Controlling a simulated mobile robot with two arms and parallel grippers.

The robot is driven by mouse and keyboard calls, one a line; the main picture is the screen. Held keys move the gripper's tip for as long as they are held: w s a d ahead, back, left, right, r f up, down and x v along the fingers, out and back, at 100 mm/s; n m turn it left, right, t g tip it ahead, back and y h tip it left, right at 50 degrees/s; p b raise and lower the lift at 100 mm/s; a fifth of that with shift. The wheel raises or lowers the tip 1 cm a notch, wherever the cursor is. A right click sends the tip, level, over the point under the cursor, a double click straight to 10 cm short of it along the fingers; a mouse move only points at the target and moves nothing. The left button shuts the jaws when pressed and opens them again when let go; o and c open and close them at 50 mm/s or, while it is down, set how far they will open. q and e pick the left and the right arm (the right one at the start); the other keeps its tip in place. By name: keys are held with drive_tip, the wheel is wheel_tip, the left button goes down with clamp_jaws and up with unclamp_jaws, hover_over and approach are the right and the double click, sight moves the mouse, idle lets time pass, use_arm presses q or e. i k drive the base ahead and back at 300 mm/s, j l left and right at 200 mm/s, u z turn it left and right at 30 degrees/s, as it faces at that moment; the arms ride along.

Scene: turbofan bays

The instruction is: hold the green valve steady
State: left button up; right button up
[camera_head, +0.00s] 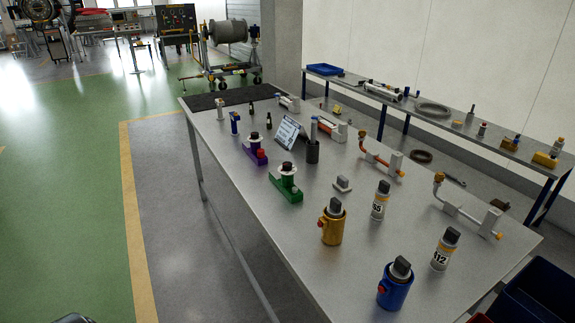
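The green valve (287,184) stands on the grey metal table (340,270), left of the table's middle. It has a long green base, a white collar and a dark top, and it looks upright. Nothing is touching it. Neither of my grippers can be made out. Only a dark rounded edge shows at the bottom left, and I cannot tell what it is.
A gold cylinder (332,224), a blue cylinder (396,285) and labelled bottles (445,250) stand nearer on the table. Pipe fittings (470,218) lie to the right. A sign (290,132) and black cup (312,152) stand behind the green valve. The front left tabletop is clear.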

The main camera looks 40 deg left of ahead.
sight(286, 167)
drive_tip(key=i+j, duration=0.1)
drive_tip(key=j, duration=0.4)
drive_tip(key=j+z, duration=0.1)
drive_tip(key=j, duration=0.45)
drive_tip(key=i+j, duration=0.15)
drive_tip(key=j, duration=0.35)
